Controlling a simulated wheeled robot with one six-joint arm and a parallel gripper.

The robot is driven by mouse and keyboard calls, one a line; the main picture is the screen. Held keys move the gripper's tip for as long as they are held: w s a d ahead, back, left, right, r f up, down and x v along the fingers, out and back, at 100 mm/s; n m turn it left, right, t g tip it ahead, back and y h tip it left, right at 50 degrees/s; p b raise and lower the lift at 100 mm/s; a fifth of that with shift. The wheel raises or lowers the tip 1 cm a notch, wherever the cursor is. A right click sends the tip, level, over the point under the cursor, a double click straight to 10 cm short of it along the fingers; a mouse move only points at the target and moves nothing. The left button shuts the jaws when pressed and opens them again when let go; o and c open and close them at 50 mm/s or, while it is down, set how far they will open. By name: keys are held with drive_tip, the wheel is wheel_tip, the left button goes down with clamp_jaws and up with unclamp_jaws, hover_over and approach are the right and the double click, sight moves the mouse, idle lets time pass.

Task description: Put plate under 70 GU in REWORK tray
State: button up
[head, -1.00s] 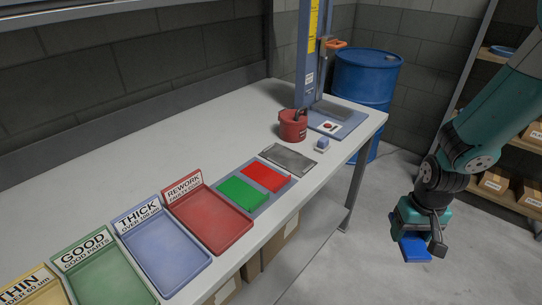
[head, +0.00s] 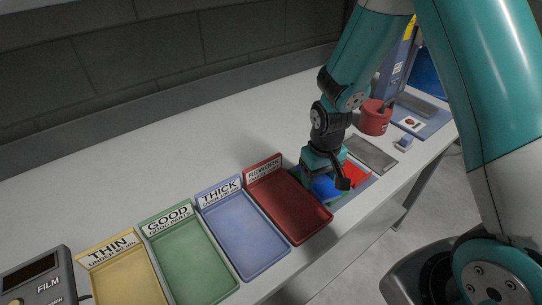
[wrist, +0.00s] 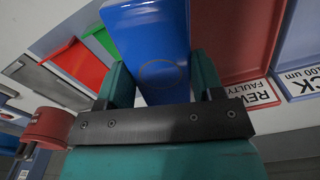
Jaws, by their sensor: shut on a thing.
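My gripper (wrist: 160,85) is shut on a blue plate (wrist: 152,32), with a finger on each side of it in the wrist view. In the head view the blue plate (head: 325,190) is partly hidden by my gripper (head: 326,178). It is over the edge of the bench, between the REWORK tray and the red plate. The red REWORK tray (head: 292,208) is empty, with its label at the back, and lies just left of my gripper. In the wrist view the REWORK tray (wrist: 240,40) is to the right of the blue plate. The height of the plate above the bench is unclear.
The empty THICK (head: 243,235), GOOD (head: 190,262) and THIN (head: 125,285) trays stand in a row to the left. A red plate (wrist: 80,62) and a green plate (wrist: 65,28) lie beside the REWORK tray. A red pot (head: 374,118) stands farther right.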

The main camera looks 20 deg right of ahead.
sight(289, 205)
drive_tip(key=a+r+n+p, duration=0.3)
drive_tip(key=a+r, duration=0.3)
drive_tip(key=a, duration=0.2)
wheel_tip(289, 205, down, 10)
drive_tip(key=b, duration=0.8)
drive_tip(key=shift+d+f, duration=0.1)
drive_tip(key=shift+f, duration=0.1)
drive_tip(key=shift+s, duration=0.15)
drive_tip(key=shift+f+b, duration=0.5)
drive_tip(key=shift+f, duration=0.05)
drive_tip(key=o, duration=1.1)
